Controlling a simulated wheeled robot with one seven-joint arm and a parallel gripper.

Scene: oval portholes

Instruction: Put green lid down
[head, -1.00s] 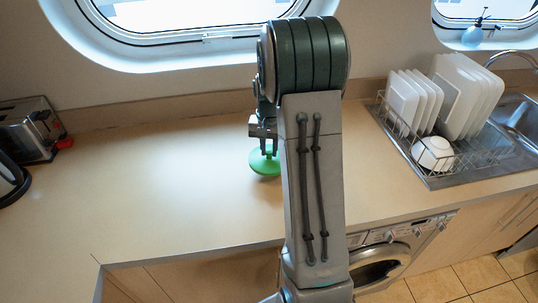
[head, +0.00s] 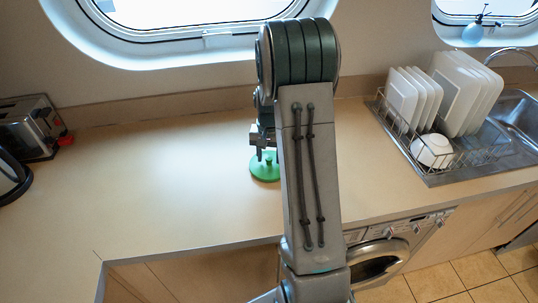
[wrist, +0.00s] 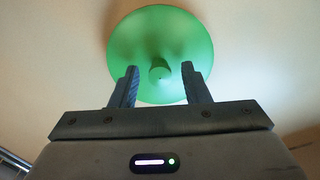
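The green lid (head: 262,172) is a round disc with a small knob. In the head view it appears to lie flat on the worktop, its right part hidden behind my arm. In the wrist view the lid (wrist: 135,45) fills the upper middle, with its knob between my fingertips. My gripper (head: 266,156) is just above the lid, pointing down. In the wrist view my gripper (wrist: 160,76) is open, with a clear gap on both sides of the knob.
The worktop (head: 150,180) is clear left of the lid. A toaster (head: 32,130) and part of a kettle (head: 12,180) stand at the far left. A dish rack (head: 455,165) with white plates and a bowl (head: 432,150) is at the right by the sink (head: 520,120).

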